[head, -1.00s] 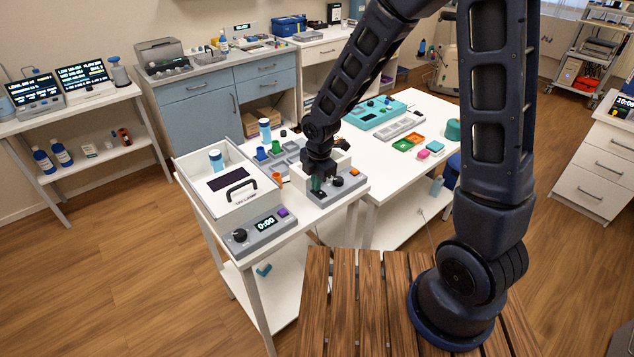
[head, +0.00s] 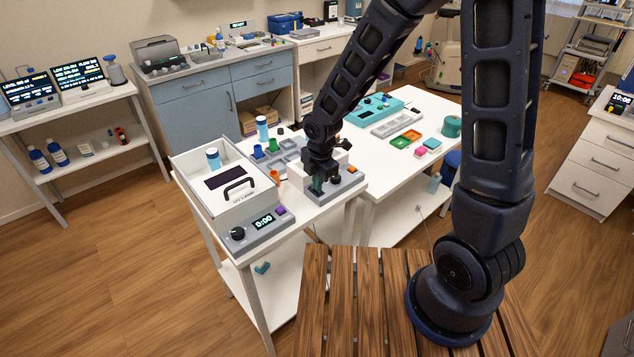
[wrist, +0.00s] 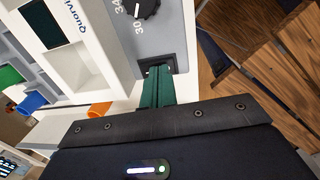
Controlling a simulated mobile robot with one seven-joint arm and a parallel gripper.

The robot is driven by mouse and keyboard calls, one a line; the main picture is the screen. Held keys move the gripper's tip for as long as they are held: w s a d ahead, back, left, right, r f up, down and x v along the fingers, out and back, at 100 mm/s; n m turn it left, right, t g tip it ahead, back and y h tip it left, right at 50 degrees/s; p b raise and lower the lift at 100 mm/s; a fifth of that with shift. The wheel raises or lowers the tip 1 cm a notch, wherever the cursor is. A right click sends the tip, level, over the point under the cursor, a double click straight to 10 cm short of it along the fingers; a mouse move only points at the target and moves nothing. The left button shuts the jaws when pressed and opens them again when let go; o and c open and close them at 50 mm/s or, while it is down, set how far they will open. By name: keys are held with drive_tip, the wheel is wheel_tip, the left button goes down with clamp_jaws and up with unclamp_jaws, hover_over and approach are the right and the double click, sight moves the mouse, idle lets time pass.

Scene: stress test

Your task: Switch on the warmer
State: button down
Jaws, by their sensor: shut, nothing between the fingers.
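The warmer (head: 343,189) is a white block with a grey front panel, near the front right corner of the left white table. Its panel has a black knob (head: 337,179) and an orange button (head: 351,169). In the wrist view the panel (wrist: 178,35) shows a numbered dial (wrist: 146,8) and a black switch recess (wrist: 172,62) below it. My gripper (head: 317,189) is over the panel's left part, pointing down. Its green fingers (wrist: 157,73) are shut and empty, with tips at the switch recess. They hide part of the switch; I cannot tell its position or whether they touch it.
Left of the warmer stands an open-topped white box (head: 213,204) with a black handle and a grey control panel showing 0:00 (head: 263,222). An orange cup (head: 275,177) and a grey tray with coloured cups are close by. The second table holds a teal case (head: 375,108) and small trays.

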wheel_tip(320, 180, up, 14)
drive_tip(key=s+d, duration=0.1)
drive_tip(key=shift+s+d, duration=0.2)
idle(0.5)
drive_tip(key=shift+w, duration=0.1)
drive_tip(key=shift+w+a, duration=0.4)
drive_tip(key=shift+a, duration=0.15)
drive_tip(key=shift+f, duration=0.15)
idle(0.4)
drive_tip(key=f, duration=0.4)
drive_tip(key=w+a+f, duration=0.1)
drive_tip(key=f, duration=0.8)
drive_tip(key=shift+w+a+f, duration=0.15)
drive_tip(key=shift+a+f, duration=0.05)
drive_tip(key=shift+f, duration=0.1)
drive_tip(key=shift+f, duration=0.1)
